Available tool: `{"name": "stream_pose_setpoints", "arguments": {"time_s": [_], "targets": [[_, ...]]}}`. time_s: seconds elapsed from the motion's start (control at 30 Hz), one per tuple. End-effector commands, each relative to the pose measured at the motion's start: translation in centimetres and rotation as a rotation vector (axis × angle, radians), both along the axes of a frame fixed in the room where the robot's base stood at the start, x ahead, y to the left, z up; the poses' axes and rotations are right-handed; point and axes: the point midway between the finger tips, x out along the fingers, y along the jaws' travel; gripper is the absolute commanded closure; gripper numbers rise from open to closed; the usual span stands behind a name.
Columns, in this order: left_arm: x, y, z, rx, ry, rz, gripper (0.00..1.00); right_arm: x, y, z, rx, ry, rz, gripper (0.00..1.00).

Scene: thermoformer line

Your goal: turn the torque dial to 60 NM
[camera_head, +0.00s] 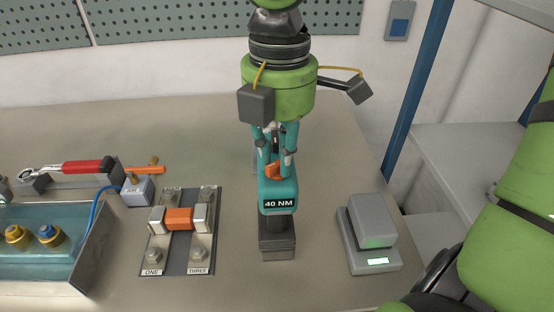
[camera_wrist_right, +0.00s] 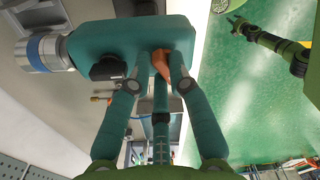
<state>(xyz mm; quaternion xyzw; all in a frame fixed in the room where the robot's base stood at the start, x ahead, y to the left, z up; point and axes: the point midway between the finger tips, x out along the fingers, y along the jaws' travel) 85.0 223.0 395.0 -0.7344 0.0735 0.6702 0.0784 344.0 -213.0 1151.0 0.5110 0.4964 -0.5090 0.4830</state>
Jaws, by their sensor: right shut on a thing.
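The teal torque tool (camera_head: 279,196) stands over a dark grey block near the bench's middle. Its label (camera_head: 279,204) reads 40 NM. The orange dial (camera_head: 273,171) sits on the tool just above the label. My right gripper (camera_head: 274,165) reaches down from above, its teal fingers shut on the dial. In the right wrist view the dial (camera_wrist_right: 161,64) shows between the fingertips (camera_wrist_right: 160,60), against the teal tool body (camera_wrist_right: 110,45). The fingers hide part of the dial. A small, distant gripper (camera_wrist_right: 238,24), probably my left, shows at upper right; its jaws are unclear.
A plate with clamps and an orange-banded part (camera_head: 179,219) lies left of the tool. A red-handled wrench (camera_head: 82,167) and a metal tray (camera_head: 92,258) are farther left. A grey device with a lit display (camera_head: 377,262) stands right.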

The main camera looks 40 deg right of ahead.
Motion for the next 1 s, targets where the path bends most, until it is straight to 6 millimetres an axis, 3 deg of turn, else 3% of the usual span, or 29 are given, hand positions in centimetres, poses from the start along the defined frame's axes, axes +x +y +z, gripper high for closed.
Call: {"name": "stream_pose_setpoints", "arguments": {"time_s": [0.3,0.83,1.0], "targets": [[0.0,0.0,-2.2,0.000,0.000,0.000,0.60,-0.1,-0.1,-0.3,0.000,-0.003,-0.160,1.00],[0.0,0.0,-2.7,0.000,0.000,0.000,0.60,-0.1,-0.1,-0.1,0.003,0.000,-0.243,1.00],[0.0,0.0,-3.7,0.000,-0.001,0.000,0.60,-0.2,-0.1,-0.3,0.005,-0.003,-0.361,1.00]]}}
